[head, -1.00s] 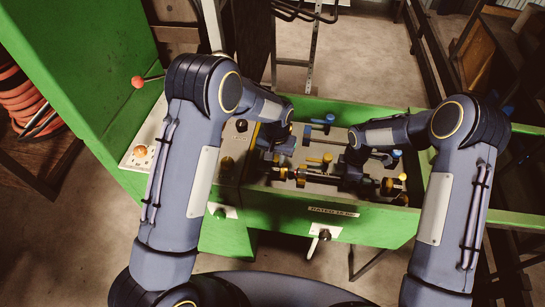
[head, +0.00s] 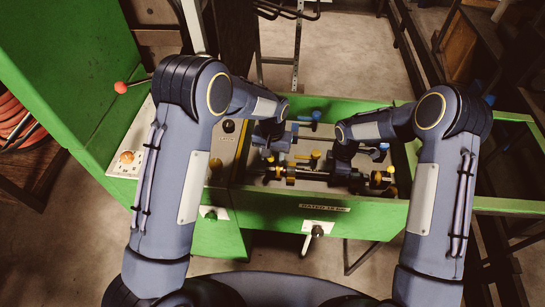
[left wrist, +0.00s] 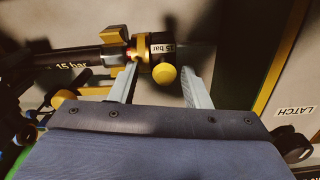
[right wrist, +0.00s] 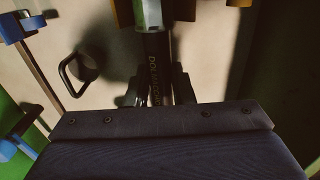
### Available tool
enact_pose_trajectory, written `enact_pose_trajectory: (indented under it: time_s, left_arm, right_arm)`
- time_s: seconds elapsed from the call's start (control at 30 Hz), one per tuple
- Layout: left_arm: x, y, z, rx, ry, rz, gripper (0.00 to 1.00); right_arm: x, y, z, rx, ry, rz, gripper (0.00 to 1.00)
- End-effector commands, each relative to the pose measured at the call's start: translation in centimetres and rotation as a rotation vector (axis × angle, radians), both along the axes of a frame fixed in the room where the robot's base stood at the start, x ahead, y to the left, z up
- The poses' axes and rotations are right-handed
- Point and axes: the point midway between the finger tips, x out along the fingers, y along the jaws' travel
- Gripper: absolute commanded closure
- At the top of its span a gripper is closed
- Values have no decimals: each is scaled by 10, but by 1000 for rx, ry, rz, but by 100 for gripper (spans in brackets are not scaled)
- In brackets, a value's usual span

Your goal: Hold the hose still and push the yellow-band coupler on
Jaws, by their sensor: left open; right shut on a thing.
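The yellow-band coupler (left wrist: 143,48) has a "15 bar" label and a round yellow knob below it. My left gripper (left wrist: 161,88) is open, with one finger on each side of the coupler; contact cannot be told. The black hose (left wrist: 72,66), marked "15 bar", lies to the left in that view, roughly in line with the coupler. A reddish part shows between them; whether they touch is unclear. In the right wrist view, my right gripper (right wrist: 155,92) is shut on the hose (right wrist: 153,60). In the head view, the wrists hide most of both grippers, above the hose (head: 318,175).
The hose lies in a green-sided tray (head: 265,215) with several blue and yellow knobs. A panel with a "LATCH" label (left wrist: 294,111) is beside the left gripper. A green cabinet (head: 60,70) with a red-knobbed lever (head: 121,87) stands at the left.

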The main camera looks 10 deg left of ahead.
Motion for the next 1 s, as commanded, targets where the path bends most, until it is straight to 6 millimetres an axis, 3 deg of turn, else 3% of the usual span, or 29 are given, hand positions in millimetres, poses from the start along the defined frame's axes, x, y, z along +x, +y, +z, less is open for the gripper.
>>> enact_pose_trajectory:
  time_s: [0.3,0.5,1.0]
  left_arm:
    - [1,-1,68,-4,-4,-2,57]
    - [1,-1,97,-3,-3,-2,57]
    - [0,-1,106,-2,-1,-1,57]
  right_arm:
    - [0,-1,0,-1,-1,-1,100]
    - [0,-1,0,-1,-1,-1,100]
    - [0,-1,0,-1,-1,-1,100]
